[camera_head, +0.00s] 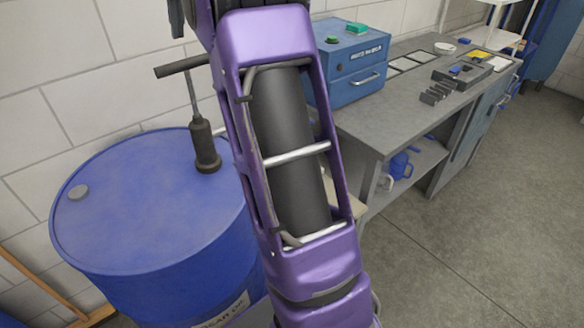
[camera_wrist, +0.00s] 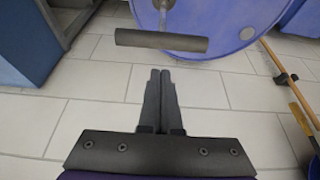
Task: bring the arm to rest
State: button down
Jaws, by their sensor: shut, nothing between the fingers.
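My gripper (camera_wrist: 160,80) shows in the wrist view with its two dark fingers together and nothing between them. It points toward the white tiled wall, with the pump handle (camera_wrist: 162,41) ahead of its tips in the picture. I cannot tell the distance between them. In the head view my purple arm link fills the middle and hides part of the drum and the bench. My gripper is not visible in the head view.
A blue drum (camera_head: 150,200) with a hand pump (camera_head: 204,145) stands left of my arm. A grey workbench (camera_head: 385,125) with a blue box (camera_head: 350,65) and small parts stands right. Wooden-handled tools (camera_wrist: 285,75) lean near the drum. Floor (camera_head: 480,230) at right is clear.

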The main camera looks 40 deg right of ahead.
jog(key=shift+r, duration=0.95)
jog(key=shift+s, duration=0.1)
